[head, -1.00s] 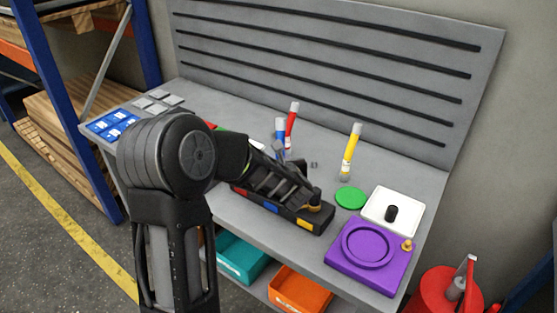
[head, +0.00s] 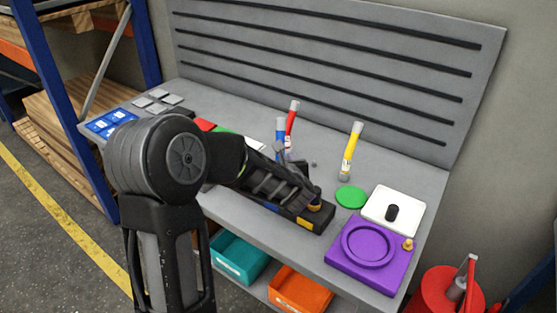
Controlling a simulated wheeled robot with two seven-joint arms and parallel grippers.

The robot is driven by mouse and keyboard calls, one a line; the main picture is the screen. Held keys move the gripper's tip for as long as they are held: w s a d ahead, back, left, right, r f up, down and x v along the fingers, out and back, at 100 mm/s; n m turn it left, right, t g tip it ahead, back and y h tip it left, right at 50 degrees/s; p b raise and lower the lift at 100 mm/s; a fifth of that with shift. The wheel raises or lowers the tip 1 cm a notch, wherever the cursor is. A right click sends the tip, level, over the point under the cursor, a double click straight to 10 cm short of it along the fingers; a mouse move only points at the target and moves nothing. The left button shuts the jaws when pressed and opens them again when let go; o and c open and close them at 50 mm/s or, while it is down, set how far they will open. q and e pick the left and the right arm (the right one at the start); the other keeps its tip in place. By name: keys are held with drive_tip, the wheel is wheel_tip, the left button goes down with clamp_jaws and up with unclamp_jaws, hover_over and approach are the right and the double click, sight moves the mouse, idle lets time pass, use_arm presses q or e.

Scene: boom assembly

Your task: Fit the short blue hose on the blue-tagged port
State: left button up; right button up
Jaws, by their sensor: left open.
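The short blue hose (head: 281,128) stands upright on the bench, beside the taller red hose (head: 291,117). Its lower end is partly hidden by my left gripper. My left gripper (head: 297,163) is open, close to the foot of the blue hose; I cannot tell whether it touches it. The black port block (head: 318,221) lies along the bench's front edge, largely covered by my left forearm. Its blue tag (head: 272,208) shows partly below the forearm, with a yellow tag (head: 303,222) to the right. The blue-tagged port is hidden. My right gripper is not in view.
A yellow hose (head: 351,152) stands further right, near a green disc (head: 351,196). A white plate (head: 406,211) with a black peg and a purple fixture (head: 367,255) fill the right end. Teal (head: 239,258) and orange (head: 300,289) bins sit below the bench. A slotted panel (head: 330,65) closes the back.

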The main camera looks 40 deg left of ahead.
use_arm(q)
drive_tip(key=b+v, duration=0.1)
drive_tip(key=v, duration=0.5)
drive_tip(key=shift+s+d, duration=0.1)
drive_tip(key=shift+d, duration=0.05)
idle(0.3)
